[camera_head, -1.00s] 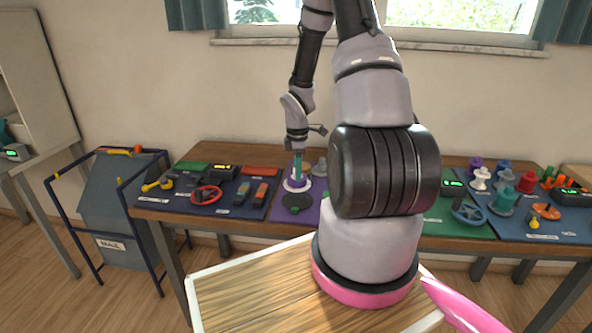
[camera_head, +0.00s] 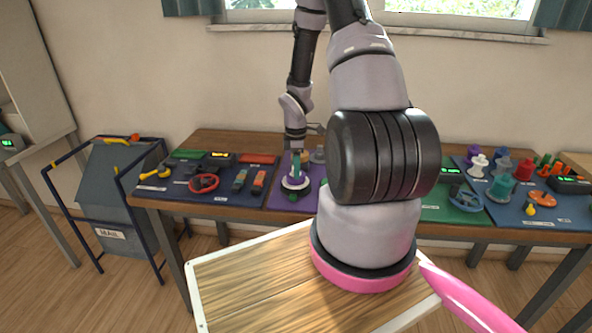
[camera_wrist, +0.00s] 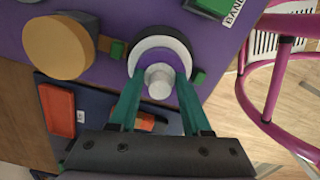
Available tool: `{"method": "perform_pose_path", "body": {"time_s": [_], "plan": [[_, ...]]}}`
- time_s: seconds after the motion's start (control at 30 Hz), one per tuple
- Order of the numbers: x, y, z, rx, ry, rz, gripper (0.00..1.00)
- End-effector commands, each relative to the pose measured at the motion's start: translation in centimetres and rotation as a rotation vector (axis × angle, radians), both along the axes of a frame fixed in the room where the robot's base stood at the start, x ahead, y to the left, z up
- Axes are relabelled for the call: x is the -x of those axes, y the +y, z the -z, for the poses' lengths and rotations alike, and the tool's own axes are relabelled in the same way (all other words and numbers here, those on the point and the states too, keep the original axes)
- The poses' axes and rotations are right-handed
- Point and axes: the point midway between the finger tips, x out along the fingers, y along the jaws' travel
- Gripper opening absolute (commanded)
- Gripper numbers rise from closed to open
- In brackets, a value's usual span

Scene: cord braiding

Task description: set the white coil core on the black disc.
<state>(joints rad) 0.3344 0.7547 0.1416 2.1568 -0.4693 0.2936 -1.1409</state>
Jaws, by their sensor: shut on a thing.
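My gripper (camera_head: 296,166) is shut on the white coil core (camera_head: 295,183). In the wrist view, its teal fingers (camera_wrist: 158,88) hold the core's pale round knob (camera_wrist: 159,82), with a purple part and a white ring around it. The black disc (camera_wrist: 132,63) shows as a dark rim around the white ring. In the head view the disc (camera_head: 296,193) shows just below and around the core. The core looks roughly centred and upright over the disc. I cannot tell whether they touch.
A purple mat (camera_wrist: 105,12) lies under the disc. A round tan piece (camera_wrist: 60,47) and small green blocks (camera_wrist: 198,77) are close by. A blue mat with a red wheel (camera_head: 204,183) lies to the left. A pink chair (camera_wrist: 262,75) stands beyond the table edge.

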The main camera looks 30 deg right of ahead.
Motion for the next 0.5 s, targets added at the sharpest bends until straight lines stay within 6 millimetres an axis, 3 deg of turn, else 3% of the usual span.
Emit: {"method": "perform_pose_path", "body": {"time_s": [0.5], "plan": [[0.01,-0.02,0.40,0.000,0.000,0.001,0.00]]}}
